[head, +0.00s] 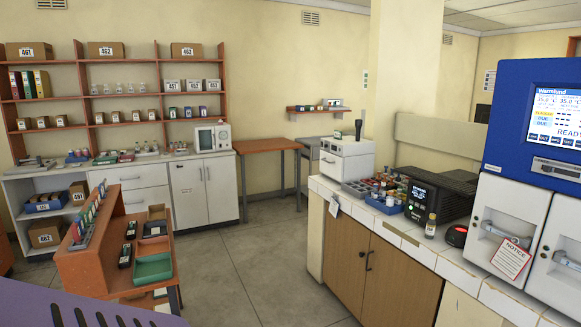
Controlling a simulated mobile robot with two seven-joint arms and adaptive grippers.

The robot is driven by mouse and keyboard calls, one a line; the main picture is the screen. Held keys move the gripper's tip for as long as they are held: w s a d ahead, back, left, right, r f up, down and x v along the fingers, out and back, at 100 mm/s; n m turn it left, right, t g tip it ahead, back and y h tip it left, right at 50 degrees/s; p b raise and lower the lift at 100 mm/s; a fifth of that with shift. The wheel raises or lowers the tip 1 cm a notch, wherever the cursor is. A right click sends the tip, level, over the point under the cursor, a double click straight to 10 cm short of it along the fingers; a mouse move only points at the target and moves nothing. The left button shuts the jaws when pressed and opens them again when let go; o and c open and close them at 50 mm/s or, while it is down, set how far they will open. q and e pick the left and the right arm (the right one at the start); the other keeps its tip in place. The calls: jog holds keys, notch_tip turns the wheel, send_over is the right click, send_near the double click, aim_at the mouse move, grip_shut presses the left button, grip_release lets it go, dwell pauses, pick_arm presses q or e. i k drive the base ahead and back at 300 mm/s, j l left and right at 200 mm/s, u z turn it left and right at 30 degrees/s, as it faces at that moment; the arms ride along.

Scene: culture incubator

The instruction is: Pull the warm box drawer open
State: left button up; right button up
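The warm box (520,115) stands on the tiled counter at the right edge and is cut off by the frame. Its blue upper part has a lit screen (555,117) with temperature readings and a grey recessed bar (556,169) below it. Under that are two white fronts side by side, a left front (515,200) and a right front (566,225). Both look shut, and each has a grey curved handle. A notice card (511,258) hangs from the left handle (506,235) and covers part of that front. Neither of my grippers is in view.
The counter (460,266) holds a small bottle (431,226), a red-and-black device (456,236), a black display unit (435,195) and a blue tray (384,205) of bottles. A wooden cabinet (375,270) is below. Open floor (255,270) lies left, beside an orange desk (115,280).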

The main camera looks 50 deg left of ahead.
aim_at(332, 165)
jog(key=u, duration=1.45)
jog(key=i+u, duration=0.25)
jog(key=i, duration=1.5)
jog(key=i+z, duration=0.15)
jog(key=i, duration=0.35)
jog(key=i+j+z, duration=0.2)
jog(key=i, duration=0.3)
jog(key=i+j+z, duration=0.15)
jog(key=i, duration=0.35)
